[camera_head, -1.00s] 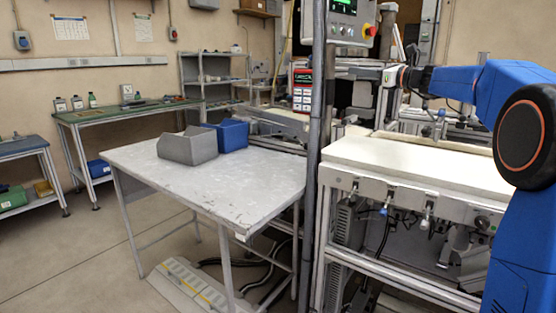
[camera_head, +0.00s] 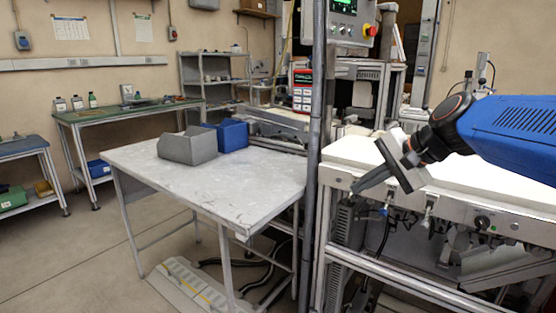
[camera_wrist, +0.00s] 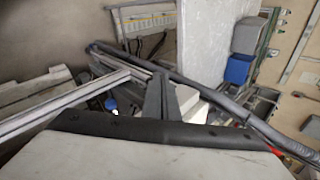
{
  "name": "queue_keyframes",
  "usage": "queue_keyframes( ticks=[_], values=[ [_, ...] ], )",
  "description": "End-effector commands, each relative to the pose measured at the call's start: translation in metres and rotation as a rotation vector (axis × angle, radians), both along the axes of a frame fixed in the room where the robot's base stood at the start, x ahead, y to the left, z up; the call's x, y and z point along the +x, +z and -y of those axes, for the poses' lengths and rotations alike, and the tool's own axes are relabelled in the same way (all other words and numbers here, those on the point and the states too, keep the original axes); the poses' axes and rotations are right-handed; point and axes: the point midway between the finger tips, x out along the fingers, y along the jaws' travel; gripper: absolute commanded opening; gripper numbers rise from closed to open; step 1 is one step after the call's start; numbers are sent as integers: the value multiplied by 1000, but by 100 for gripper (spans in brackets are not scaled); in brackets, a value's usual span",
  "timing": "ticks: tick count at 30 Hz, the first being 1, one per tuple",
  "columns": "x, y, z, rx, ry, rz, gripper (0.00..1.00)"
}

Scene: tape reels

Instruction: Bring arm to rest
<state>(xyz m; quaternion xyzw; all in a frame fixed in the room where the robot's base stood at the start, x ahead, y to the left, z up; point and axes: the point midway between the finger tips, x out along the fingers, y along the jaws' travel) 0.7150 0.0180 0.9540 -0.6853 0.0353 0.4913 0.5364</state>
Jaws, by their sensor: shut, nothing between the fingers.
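My blue arm reaches in from the right in the head view. My gripper (camera_head: 357,188) is shut and empty, with its fingers pointing down and left at the front left edge of the white-topped machine bench (camera_head: 461,168). In the wrist view my gripper's fingers (camera_wrist: 160,78) are together with nothing between them. No tape reel can be made out in either view.
A grey vertical post (camera_head: 315,150) stands just left of my gripper. Beyond it, a worn table (camera_head: 225,187) holds a grey bin (camera_head: 187,148) and a blue bin (camera_head: 233,134). A control panel (camera_head: 340,22) hangs above. The table's front is clear.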

Motion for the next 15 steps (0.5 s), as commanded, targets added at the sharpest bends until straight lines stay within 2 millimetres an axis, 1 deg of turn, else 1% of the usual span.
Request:
queue_keyframes(
  ticks=[1,6,12,15],
  values=[
    [-23,-15,3,-72,44,12,0],
    [-91,-71,21,-334,218,46,0],
    [-164,-134,51,-628,441,71,0],
    [-191,-159,66,-748,543,77,0]
  ],
)
